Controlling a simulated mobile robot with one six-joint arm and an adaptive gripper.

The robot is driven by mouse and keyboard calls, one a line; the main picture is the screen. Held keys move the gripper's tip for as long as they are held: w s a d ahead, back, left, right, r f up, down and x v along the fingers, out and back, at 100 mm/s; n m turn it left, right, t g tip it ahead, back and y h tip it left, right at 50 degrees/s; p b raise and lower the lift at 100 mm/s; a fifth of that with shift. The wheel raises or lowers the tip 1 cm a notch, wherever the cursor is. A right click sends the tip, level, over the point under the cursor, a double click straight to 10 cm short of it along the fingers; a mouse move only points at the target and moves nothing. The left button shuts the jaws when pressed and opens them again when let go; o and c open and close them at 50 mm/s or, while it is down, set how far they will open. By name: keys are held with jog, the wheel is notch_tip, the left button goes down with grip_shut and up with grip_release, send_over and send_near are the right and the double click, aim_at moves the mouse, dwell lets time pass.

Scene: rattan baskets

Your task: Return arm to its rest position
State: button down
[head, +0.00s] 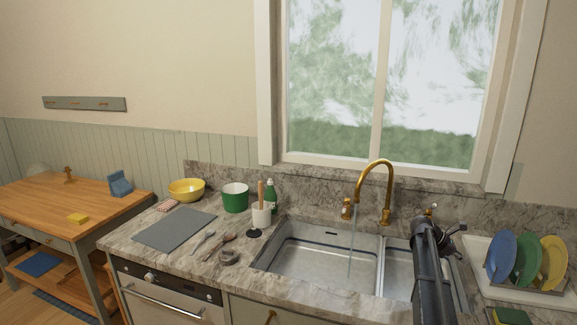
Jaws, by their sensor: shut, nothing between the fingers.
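My arm (435,285) rises from the bottom edge at the right, in front of the sink's right basin. My gripper (459,229) is at its upper end, small and dark against the counter and backsplash. It is shut and holds nothing. It shows in front of the area between the brass faucet and the dish rack. Its height above the counter is hard to tell.
The double sink (315,262) has a brass faucet (374,172) with water running. A rack with blue, green and yellow plates (528,262) stands at right. A yellow bowl (186,190), green pot (235,198) and utensil crock (261,214) stand left. A wooden table (100,196) is far left.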

jog(key=s+a+f+m+t+y, duration=0.1)
jog(key=s+a+f+m, duration=0.1)
jog(key=a, duration=0.5)
jog(key=s+a+f+m+t+y, duration=0.1)
jog(key=s+a+f+m+y, duration=0.1)
jog(key=s+a, duration=0.2)
jog(key=s+a+f+m+t+y, duration=0.1)
jog(key=s+a+f+m, duration=0.1)
jog(key=a, duration=0.9)
jog(key=shift+s+f+m+y, duration=0.15)
jog(key=shift+s+m, duration=0.1)
jog(key=shift+s, duration=0.3)
jog(key=shift+s+f+m+y, duration=0.15)
jog(key=shift+s+m, duration=0.1)
jog(key=shift+s, duration=0.25)
jog(key=s+a+f+m+y, duration=0.1)
jog(key=s+a+m+y, duration=0.2)
jog(key=s+a, duration=0.4)
jog(key=s+a+f+m+t+y, duration=0.1)
jog(key=s+a+m+y, duration=0.2)
jog(key=s+a, duration=0.4)
jog(key=a+m, duration=0.1)
jog(key=a, duration=0.5)
jog(key=shift+s+a+f+m+t, duration=0.2)
jog(key=shift+m+t, duration=0.1)
jog(key=shift+m, duration=0.1)
